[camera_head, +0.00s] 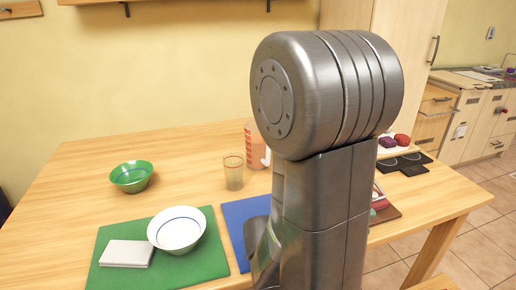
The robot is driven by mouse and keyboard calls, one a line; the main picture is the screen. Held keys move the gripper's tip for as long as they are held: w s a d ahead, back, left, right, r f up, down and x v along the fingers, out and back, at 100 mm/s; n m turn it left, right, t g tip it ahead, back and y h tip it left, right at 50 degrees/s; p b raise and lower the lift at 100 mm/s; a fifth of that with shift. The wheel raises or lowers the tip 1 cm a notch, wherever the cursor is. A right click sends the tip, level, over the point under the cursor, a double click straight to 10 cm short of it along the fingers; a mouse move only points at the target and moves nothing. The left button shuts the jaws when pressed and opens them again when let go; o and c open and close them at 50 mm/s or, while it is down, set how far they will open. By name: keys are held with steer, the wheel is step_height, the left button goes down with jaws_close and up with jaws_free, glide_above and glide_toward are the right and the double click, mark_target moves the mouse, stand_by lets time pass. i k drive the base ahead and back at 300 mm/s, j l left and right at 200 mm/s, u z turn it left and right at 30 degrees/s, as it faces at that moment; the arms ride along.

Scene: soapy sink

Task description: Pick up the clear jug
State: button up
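The clear jug (254,146) stands on the wooden table, left of my arm. It looks like a measuring jug with red marks on its side and a pinkish-orange tint. Its right part is hidden behind my arm. My large metal arm links fill the middle of the view. My gripper is out of sight, so its distance from the jug cannot be seen.
A drinking glass (233,173) stands close to the jug, in front and left. A green bowl (131,177) is further left. A white bowl (177,231) and a pale block (126,253) sit on a green mat (216,264). A blue mat (236,213) lies beside it.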

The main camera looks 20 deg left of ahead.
mark_target(258, 154)
steer(key=u, duration=1.35)
